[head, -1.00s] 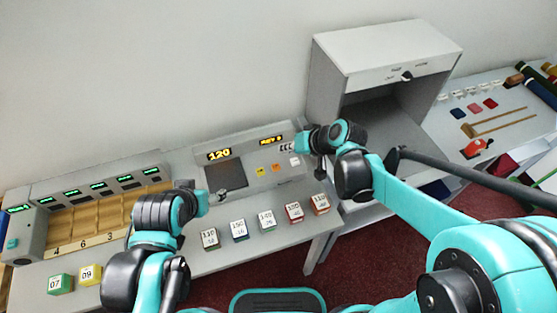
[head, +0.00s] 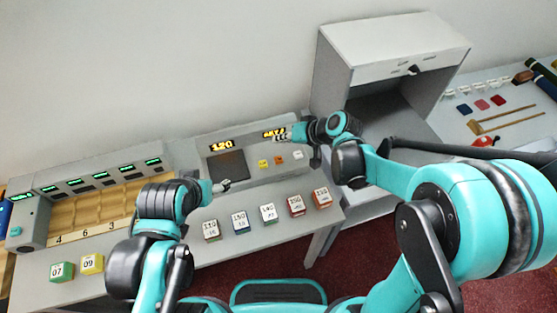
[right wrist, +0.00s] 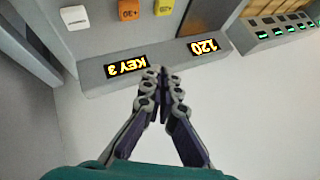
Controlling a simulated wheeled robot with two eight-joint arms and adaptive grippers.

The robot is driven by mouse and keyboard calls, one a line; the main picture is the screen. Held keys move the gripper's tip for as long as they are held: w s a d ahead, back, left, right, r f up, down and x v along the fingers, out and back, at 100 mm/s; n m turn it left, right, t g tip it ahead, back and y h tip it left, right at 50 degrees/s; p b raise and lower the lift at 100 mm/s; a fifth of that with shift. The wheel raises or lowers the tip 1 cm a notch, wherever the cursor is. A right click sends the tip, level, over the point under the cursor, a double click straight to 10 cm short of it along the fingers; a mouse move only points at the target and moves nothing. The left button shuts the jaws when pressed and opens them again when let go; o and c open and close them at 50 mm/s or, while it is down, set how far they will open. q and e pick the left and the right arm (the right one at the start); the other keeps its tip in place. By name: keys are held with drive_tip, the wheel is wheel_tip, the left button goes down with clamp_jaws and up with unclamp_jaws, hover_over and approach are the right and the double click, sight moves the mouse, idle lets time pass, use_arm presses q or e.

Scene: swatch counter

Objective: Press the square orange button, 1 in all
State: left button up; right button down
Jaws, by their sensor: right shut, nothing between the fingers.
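The square orange button (head: 279,159) sits on the sloped console between a yellow button (head: 263,163) and a white one (head: 297,155). In the right wrist view the orange button (right wrist: 129,9) is at the top edge, partly cut off. My right gripper (head: 281,137) is shut and empty, with its fingertips at the lit KEY display, behind the button row. In the right wrist view its fingertips (right wrist: 161,74) appear beside that display and apart from the button. My left gripper (head: 222,186) is small at the console's left front; its jaw state is unclear.
The console has a dark square plate (head: 228,164) under a 120 display (head: 222,145). Several numbered blocks stand along the counter front, such as the white one (head: 240,223). A grey open-fronted cabinet (head: 330,75) rises to the right, close to my right arm.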

sight(281, 160)
wheel_tip(281, 160, down, 7)
drive_tip(key=b, duration=0.5)
drive_tip(key=shift+f, duration=0.2)
drive_tip(key=shift+b, duration=0.3)
idle(0.7)
drive_tip(key=shift+f+b, duration=0.4)
drive_tip(key=shift+f, duration=0.05)
drive_tip(key=shift+f+b, duration=0.45)
drive_tip(key=shift+f, duration=0.05)
idle(0.5)
drive_tip(key=shift+r, duration=0.1)
drive_tip(key=shift+r+p, duration=0.75)
drive_tip(key=shift+r, duration=0.15)
wheel_tip(281, 160, up, 5)
drive_tip(key=p, duration=0.4)
